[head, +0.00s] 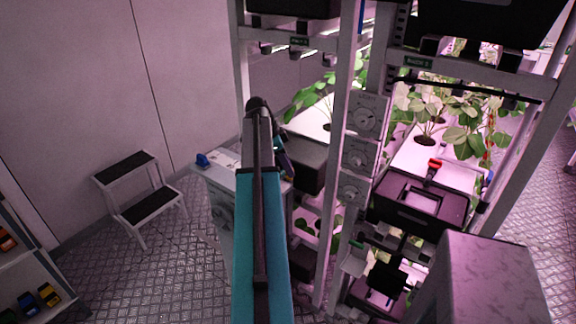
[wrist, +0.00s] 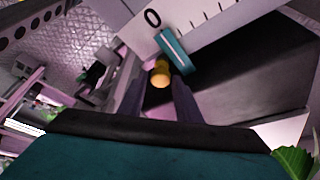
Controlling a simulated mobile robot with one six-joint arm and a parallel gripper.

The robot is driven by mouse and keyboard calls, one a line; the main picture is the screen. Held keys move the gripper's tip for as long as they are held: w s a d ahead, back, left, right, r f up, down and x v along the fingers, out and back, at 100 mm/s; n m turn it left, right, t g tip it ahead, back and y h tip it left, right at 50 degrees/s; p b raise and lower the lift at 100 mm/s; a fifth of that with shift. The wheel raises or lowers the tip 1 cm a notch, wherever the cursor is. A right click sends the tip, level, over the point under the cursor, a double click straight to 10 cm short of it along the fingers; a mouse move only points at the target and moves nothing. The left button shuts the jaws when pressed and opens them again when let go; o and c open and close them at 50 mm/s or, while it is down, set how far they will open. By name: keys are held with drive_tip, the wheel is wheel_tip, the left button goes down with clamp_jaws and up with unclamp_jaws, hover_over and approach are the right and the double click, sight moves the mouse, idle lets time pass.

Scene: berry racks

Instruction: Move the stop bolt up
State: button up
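In the wrist view, a small bolt with a rounded yellow-orange end (wrist: 160,77) shows between the fingers of my gripper (wrist: 159,84); I take it for the stop bolt. The two dark fingers stand on either side of it, apart, with a small gap visible; whether either touches it is unclear. A teal bar (wrist: 175,51) lies just beyond the bolt, beside a white scale plate (wrist: 205,22) marked 0 with tick lines. In the head view, my arm hides most of the gripper and the bolt.
A dark box (wrist: 240,75) fills the right of the wrist view. In the head view, a rack post carries dial panels (head: 362,115), with plant trays behind. A grey cabinet (head: 490,285) stands at lower right. A step stool (head: 140,195) stands left on open floor.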

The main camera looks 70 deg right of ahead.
clamp_jaws()
drive_tip(key=shift+d+r+p, duration=0.1)
drive_tip(key=shift+r+p, duration=0.4)
drive_tip(key=shift+r, duration=1.7)
drive_tip(key=shift+c, duration=0.7)
unclamp_jaws()
drive_tip(key=shift+r, duration=0.1)
drive_tip(key=shift+o, duration=0.7)
